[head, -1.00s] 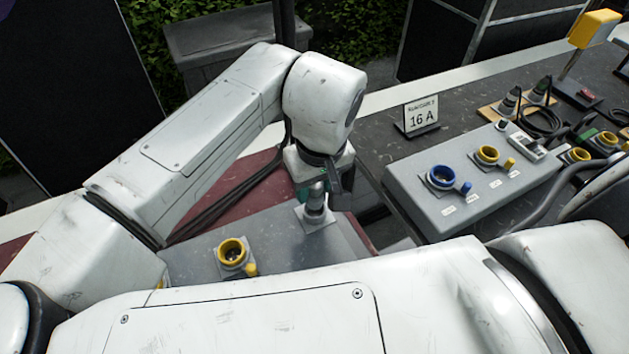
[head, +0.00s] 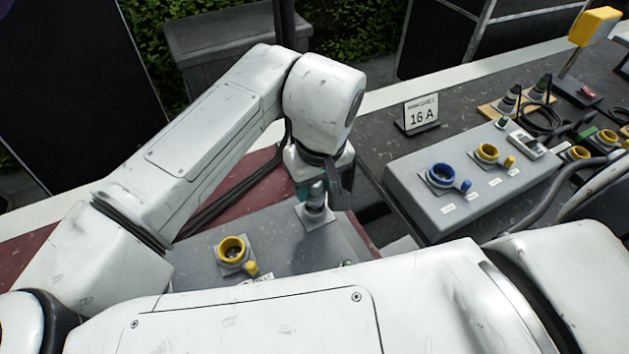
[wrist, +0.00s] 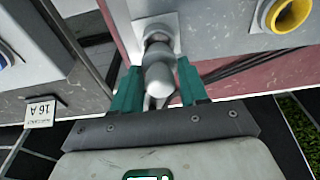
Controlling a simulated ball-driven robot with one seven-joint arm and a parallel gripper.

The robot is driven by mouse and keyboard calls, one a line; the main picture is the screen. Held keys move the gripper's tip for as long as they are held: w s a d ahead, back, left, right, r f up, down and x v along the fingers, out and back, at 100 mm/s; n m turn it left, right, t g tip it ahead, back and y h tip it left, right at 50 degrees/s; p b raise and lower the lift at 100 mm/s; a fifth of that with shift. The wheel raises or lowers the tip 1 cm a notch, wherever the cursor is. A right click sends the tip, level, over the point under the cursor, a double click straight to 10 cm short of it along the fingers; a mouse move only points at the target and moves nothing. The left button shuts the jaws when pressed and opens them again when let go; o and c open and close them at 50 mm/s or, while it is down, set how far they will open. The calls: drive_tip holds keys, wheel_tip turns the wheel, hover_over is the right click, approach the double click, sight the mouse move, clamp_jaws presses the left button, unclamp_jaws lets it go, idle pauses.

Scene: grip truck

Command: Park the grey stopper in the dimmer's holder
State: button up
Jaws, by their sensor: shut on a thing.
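The grey stopper (wrist: 159,76) is a rounded grey cylinder between the teal fingers of my gripper (wrist: 157,88) in the wrist view. My gripper is shut on it and points down at a grey box, which I take to be the dimmer (head: 290,262). The stopper's lower end is at the grey holder (head: 316,221) on a square plate, which also shows in the wrist view (wrist: 146,26). The stopper looks upright and in line with the holder. My gripper (head: 317,196) partly hides them in the head view, so I cannot tell how deep the stopper sits.
A yellow socket (head: 232,250) with a hanging cap is on the same box, left of the holder. A second grey box (head: 440,208) with blue and yellow sockets stands to the right, behind a gap. A 16 A sign (head: 421,115) and cables are beyond it.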

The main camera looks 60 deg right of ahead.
sight(315, 195)
drive_tip(key=shift+f+b, duration=0.95)
drive_tip(key=shift+f, duration=0.65)
idle(0.3)
drive_tip(key=o, duration=1.5)
drive_tip(key=shift+c, duration=0.2)
drive_tip(key=shift+r, duration=0.1)
drive_tip(key=shift+r+p, duration=2.35)
drive_tip(key=shift+r, duration=0.1)
